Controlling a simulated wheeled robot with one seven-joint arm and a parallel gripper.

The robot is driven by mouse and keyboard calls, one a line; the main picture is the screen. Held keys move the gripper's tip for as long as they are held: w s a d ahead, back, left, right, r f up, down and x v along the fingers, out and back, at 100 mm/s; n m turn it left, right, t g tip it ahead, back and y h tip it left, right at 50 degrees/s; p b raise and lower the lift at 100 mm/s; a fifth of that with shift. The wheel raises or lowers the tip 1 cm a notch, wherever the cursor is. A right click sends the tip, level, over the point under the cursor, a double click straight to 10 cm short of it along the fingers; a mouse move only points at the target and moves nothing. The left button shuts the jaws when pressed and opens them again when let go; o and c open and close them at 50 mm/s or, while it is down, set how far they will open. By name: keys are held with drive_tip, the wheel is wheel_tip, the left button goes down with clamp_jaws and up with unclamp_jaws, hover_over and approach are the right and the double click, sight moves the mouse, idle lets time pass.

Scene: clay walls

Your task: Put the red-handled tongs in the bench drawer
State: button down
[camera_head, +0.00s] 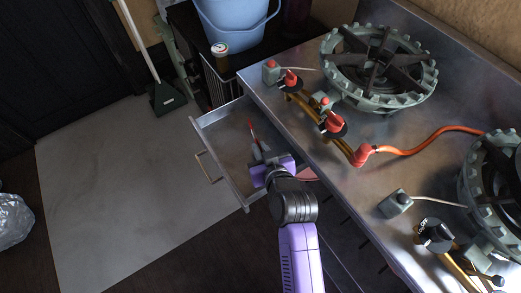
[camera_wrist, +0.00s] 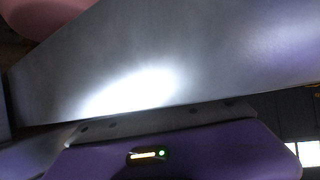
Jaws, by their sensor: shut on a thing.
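The bench drawer (camera_head: 219,139) stands pulled out from under the metal bench in the head view, its handle facing left. My gripper (camera_head: 263,160) is over the drawer, close to the bench's front edge. Whether the tongs touch the drawer floor cannot be told. In the wrist view a broad grey surface with a bright glare fills the middle, above a purple part of mine; the tongs cannot be made out there.
The bench top (camera_head: 330,175) overhangs the drawer on the right and carries burners (camera_head: 379,69), red valves and an orange hose (camera_head: 430,139). A pink thing (camera_head: 307,174) shows at the bench edge beside my wrist. The floor left of the drawer is clear; a dustpan (camera_head: 167,97) stands behind.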

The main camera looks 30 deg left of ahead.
drive_tip(key=shift+f, duration=0.3)
drive_tip(key=shift+f, duration=0.15)
drive_tip(key=c, duration=1.5)
unclamp_jaws()
drive_tip(key=shift+r, duration=0.2)
drive_tip(key=p+v, duration=0.1)
drive_tip(key=v, duration=1.1)
drive_tip(key=shift+s+p, duration=0.1)
drive_tip(key=shift+p, duration=0.2)
